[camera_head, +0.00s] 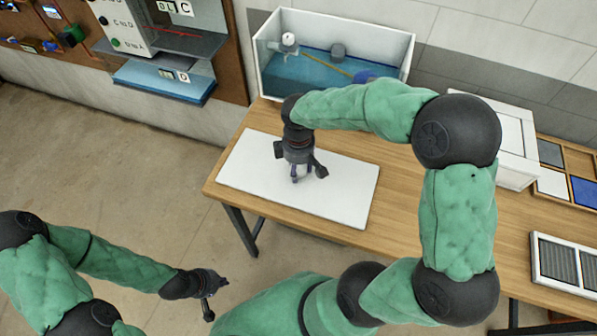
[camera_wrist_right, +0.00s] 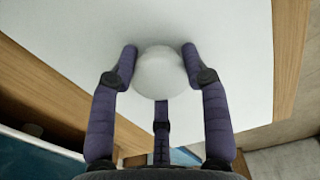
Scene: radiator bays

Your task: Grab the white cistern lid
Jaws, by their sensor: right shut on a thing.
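The white cistern lid (camera_head: 340,190) is a flat rectangular slab on the wooden table, and it also fills much of the right wrist view (camera_wrist_right: 230,30). A round white knob (camera_wrist_right: 160,72) stands on it. My right gripper (camera_head: 300,176) points down over the middle of the lid. Its purple fingers (camera_wrist_right: 160,75) are shut on the knob from the sides. Whether the lid touches the table everywhere is hard to see. My left gripper (camera_head: 212,297) hangs over the floor at the lower left, away from the table; its finger opening is too small to tell.
The open white cistern (camera_head: 335,62), with blue water, a float and a rod, stands at the table's back. A white panel (camera_head: 515,145), a tray of coloured tiles (camera_head: 570,160) and a slatted grille (camera_head: 565,262) lie to the right. Wall boards hang at the upper left.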

